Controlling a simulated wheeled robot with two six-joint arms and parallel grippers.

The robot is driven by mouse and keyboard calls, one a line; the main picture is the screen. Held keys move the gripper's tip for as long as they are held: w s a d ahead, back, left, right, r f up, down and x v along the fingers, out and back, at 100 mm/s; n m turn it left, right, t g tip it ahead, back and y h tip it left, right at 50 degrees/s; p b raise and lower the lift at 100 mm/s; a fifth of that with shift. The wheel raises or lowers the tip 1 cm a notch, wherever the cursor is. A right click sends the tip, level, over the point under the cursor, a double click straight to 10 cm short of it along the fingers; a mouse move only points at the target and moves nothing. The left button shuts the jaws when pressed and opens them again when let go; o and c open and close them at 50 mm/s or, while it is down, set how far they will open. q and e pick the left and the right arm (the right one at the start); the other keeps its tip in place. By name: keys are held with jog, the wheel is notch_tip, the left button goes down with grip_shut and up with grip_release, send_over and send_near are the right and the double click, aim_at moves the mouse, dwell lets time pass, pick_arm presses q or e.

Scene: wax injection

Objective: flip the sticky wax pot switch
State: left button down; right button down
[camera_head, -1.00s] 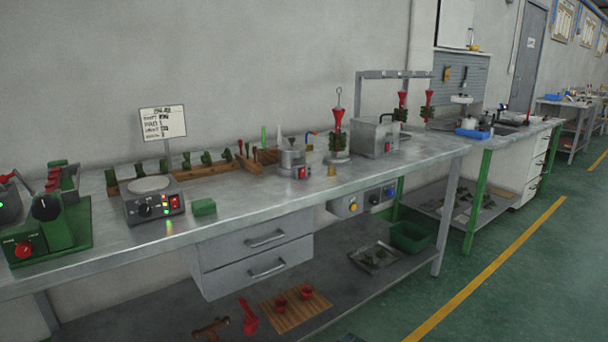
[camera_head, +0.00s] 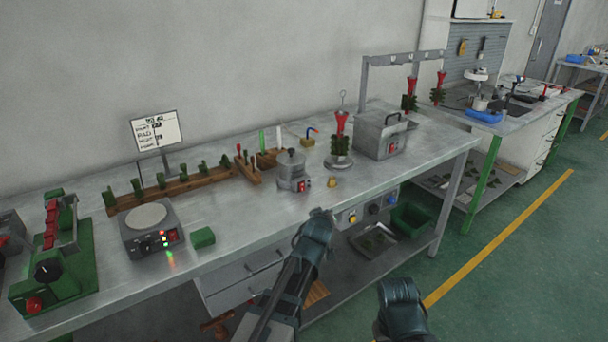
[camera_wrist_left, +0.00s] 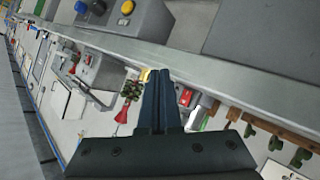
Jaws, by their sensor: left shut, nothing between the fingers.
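The sticky wax pot appears to be the small lidded metal pot (camera_head: 291,165) on the bench, with a red switch (camera_head: 303,186) low on its front. In the left wrist view the red switch (camera_wrist_left: 185,97) is just right of the fingertips, and the pot is partly hidden behind the fingers. My left gripper (camera_head: 321,213) is shut and empty, in front of and below the pot by the bench's front edge, apart from the switch. A dark part of my right arm shows at the bottom of the head view; no right fingers can be seen.
A small brass piece (camera_head: 332,182) lies right of the pot. A stand with a red-and-green wax tree (camera_head: 340,140) and a metal box (camera_head: 382,137) are farther right. A hotplate (camera_head: 150,232) and green block (camera_head: 203,238) stand left. The bench front (camera_head: 250,225) is clear.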

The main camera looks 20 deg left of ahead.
aim_at(305, 199)
pick_arm(q)
jog(key=shift+w+a+r, duration=0.2)
jog(key=shift+w+r, duration=0.3)
jog(key=shift+w+a+r, duration=0.2)
jog(key=shift+w+r, duration=0.3)
jog(key=shift+r, duration=0.1)
jog(key=shift+w+a+f+b, duration=0.1)
jog(key=shift+w+a+f, duration=0.1)
jog(key=shift+w+a, duration=0.85)
jog(key=shift+w+a+f+b, duration=0.1)
jog(key=shift+w+a+f, duration=0.1)
jog(key=shift+w+a, duration=0.8)
jog(key=shift+w+a+f+b, duration=0.15)
jog(key=shift+w+a, duration=0.45)
jog(key=shift+a, duration=0.8)
jog(key=shift+w+a, duration=0.25)
jog(key=shift+a, duration=0.1)
jog(key=shift+w+a+f, duration=0.1)
jog(key=shift+w+a, duration=0.1)
jog(key=shift+s, duration=0.1)
